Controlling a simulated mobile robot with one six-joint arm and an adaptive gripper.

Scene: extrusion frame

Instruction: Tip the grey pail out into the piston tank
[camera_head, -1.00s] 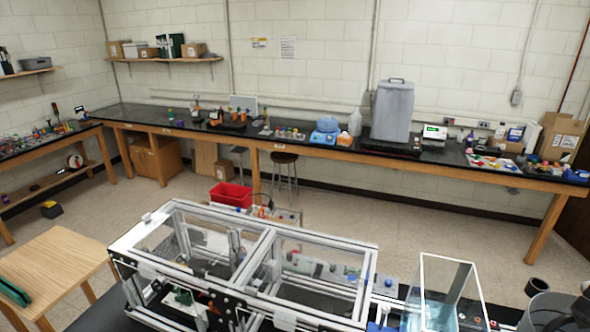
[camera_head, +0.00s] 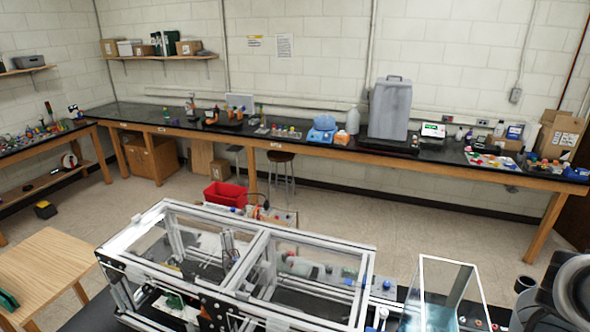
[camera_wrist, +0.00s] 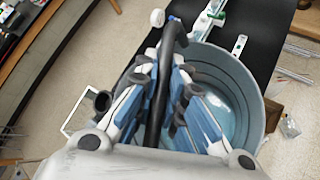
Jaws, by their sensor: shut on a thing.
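My gripper (camera_wrist: 168,75) is shut on the black handle (camera_wrist: 160,95) of the grey pail (camera_wrist: 258,88), seen in the wrist view. The pail's round, open mouth is below and to the right of the fingers. Its inside looks pale blue at the bottom, and the fingers hide part of it. The piston tank (camera_head: 441,262) appears to be the clear, open-topped box with blue-tinted contents at the lower right of the head view. Grey rounded shapes at the head view's right edge are cut off, and I cannot clearly separate the pail from my arm there.
An aluminium extrusion frame (camera_head: 262,232) with clear openings stands left of the tank. A small black cup (camera_head: 525,283) stands right of the tank. A red bin (camera_head: 227,194) is on the floor behind. A long bench (camera_head: 340,148) lines the back wall, with open floor in front.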

